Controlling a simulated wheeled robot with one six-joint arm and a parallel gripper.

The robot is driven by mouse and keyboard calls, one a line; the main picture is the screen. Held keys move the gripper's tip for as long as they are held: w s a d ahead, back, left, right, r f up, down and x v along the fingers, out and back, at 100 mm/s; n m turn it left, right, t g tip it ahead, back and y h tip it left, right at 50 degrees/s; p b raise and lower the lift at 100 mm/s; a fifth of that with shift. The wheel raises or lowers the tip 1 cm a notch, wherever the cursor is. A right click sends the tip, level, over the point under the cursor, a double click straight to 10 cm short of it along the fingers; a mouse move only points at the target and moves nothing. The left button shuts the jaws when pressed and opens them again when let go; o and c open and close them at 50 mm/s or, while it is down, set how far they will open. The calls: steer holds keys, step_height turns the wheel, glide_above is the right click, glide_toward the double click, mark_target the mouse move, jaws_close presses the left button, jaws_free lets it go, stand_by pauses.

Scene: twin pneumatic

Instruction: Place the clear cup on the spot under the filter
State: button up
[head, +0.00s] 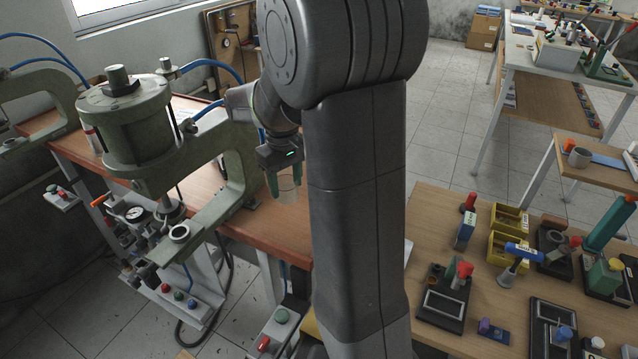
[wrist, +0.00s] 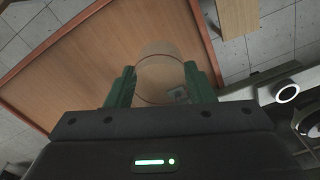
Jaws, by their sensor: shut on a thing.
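My gripper (head: 285,182) is shut on the clear cup (head: 289,190) and holds it upright over the brown workbench, left of my arm column. In the wrist view the see-through cup (wrist: 160,72) sits between the two green fingers of my gripper (wrist: 160,85), with the wooden bench top showing through it. An air unit with a round gauge (head: 135,213) and an orange lever is mounted beside the front press, low on the left. I cannot make out for sure which part is the filter, nor the spot under it.
A green pneumatic press (head: 125,120) stands at the left, its ring-shaped anvil (head: 180,233) jutting forward. A second press (head: 35,95) is behind it. The bare brown bench top (head: 285,226) lies under the cup. A cluttered wooden table (head: 425,210) is at the right.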

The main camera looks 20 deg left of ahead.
step_height(320, 180, down, 10)
steer(key=shift+w+r+p, duration=0.1)
steer(key=shift+w+p, duration=0.05)
steer(key=shift+p, duration=0.3)
steer(key=shift+f, duration=0.2)
steer(key=o, duration=1)
steer(key=shift+o, duration=0.2)
steer(key=shift+r, duration=0.1)
